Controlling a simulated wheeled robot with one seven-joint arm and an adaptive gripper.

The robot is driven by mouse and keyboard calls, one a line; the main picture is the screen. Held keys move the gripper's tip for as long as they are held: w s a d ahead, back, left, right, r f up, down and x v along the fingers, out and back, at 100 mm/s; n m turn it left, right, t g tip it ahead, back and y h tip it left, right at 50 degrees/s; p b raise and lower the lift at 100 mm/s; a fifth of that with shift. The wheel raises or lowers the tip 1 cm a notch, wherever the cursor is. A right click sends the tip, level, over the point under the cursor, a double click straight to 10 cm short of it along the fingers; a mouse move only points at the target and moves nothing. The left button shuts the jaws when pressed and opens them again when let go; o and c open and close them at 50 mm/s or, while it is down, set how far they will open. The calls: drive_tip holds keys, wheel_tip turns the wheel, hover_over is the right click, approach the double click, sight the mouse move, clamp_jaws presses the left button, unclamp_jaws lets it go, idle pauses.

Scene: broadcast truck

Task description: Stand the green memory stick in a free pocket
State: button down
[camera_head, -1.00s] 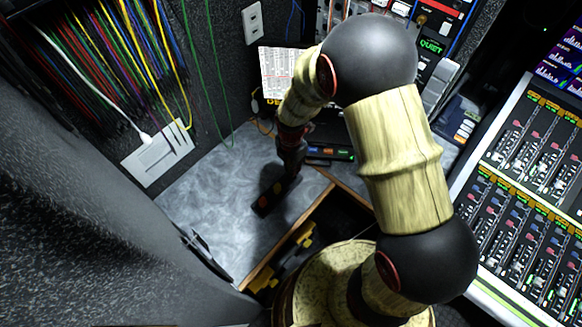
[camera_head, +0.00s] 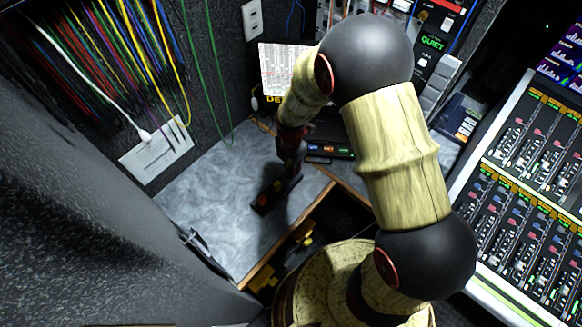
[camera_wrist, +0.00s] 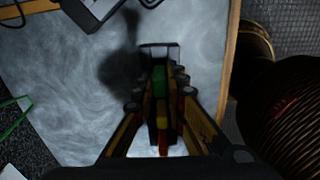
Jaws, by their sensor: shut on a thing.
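My gripper (camera_wrist: 161,82) points down over the grey worktop. Its jaws are shut on the green memory stick (camera_wrist: 159,76), which shows as a green block between the fingertips in the wrist view. In the wrist view, a yellow piece (camera_wrist: 161,112) and a red piece lie in line below the green one. A pale-edged outline shows just beyond the green stick. My fingers and shadow hide whether the stick's lower end is inside a pocket.
The grey worktop (camera_head: 205,205) is clear to the left of the holder. A wooden edge (camera_head: 262,278) borders an open dark recess with yellow and black items. A black device (camera_head: 330,150) stands behind my gripper. A mixing console (camera_head: 530,190) is at the right.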

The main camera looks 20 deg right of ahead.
drive_tip(key=shift+f+b, duration=0.45)
drive_tip(key=shift+f, duration=0.45)
drive_tip(key=c, duration=1.7)
unclamp_jaws()
drive_tip(key=shift+c, duration=0.2)
wheel_tip(320, 180, up, 12)
drive_tip(key=shift+r, duration=0.1)
drive_tip(key=shift+m, duration=0.3)
